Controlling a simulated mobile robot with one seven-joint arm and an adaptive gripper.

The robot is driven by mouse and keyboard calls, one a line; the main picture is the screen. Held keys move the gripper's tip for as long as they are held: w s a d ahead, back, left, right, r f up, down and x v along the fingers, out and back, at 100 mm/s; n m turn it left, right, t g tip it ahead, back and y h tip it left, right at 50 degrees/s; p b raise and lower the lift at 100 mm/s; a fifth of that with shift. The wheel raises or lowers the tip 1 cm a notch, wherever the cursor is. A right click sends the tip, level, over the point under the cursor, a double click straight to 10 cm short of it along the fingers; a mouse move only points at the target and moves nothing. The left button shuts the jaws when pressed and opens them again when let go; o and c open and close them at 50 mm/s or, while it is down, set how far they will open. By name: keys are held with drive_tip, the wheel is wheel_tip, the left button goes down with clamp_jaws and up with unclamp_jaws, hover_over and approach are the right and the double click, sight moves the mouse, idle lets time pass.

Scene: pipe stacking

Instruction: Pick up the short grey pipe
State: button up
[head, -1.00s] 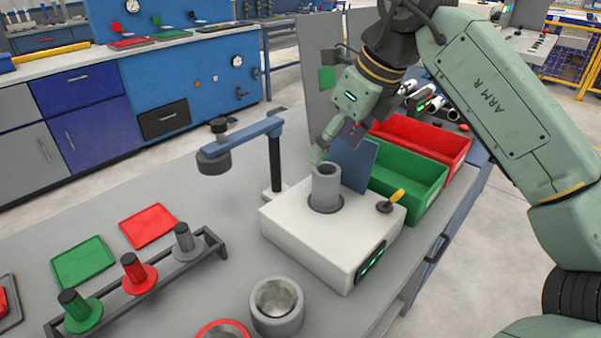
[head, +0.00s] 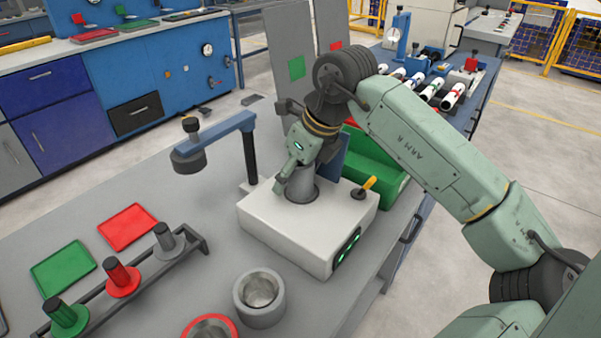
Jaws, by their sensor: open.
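A grey pipe (head: 304,187) stands upright in the round socket on top of the white box (head: 290,229). My gripper (head: 288,180) is over and beside the pipe's upper part and hides its top. One pale green finger reaches down along the pipe's left side. The other finger is hidden, and I cannot tell whether the gripper touches the pipe. The jaws are open.
A blue arm on a dark post (head: 250,158) stands just left of the box. A yellow-handled lever (head: 367,185) is on its right. A green bin (head: 375,165) is behind. Grey (head: 259,298) and red-rimmed (head: 211,329) cups and a peg rack (head: 125,285) are in front.

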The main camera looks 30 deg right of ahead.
drive_tip(key=c, duration=1.4)
drive_tip(key=shift+c, duration=0.2)
drive_tip(key=shift+r, duration=0.1)
drive_tip(key=shift+r, duration=0.4)
wheel_tip(320, 180, up, 2)
drive_tip(key=shift+r+b, duration=0.1)
drive_tip(key=shift+b, duration=0.55)
drive_tip(key=s+a+r+b, duration=0.2)
drive_tip(key=s+a+b, duration=0.2)
drive_tip(key=s, duration=1)
drive_tip(key=shift+s+a, duration=0.35)
drive_tip(key=shift+a, duration=0.8)
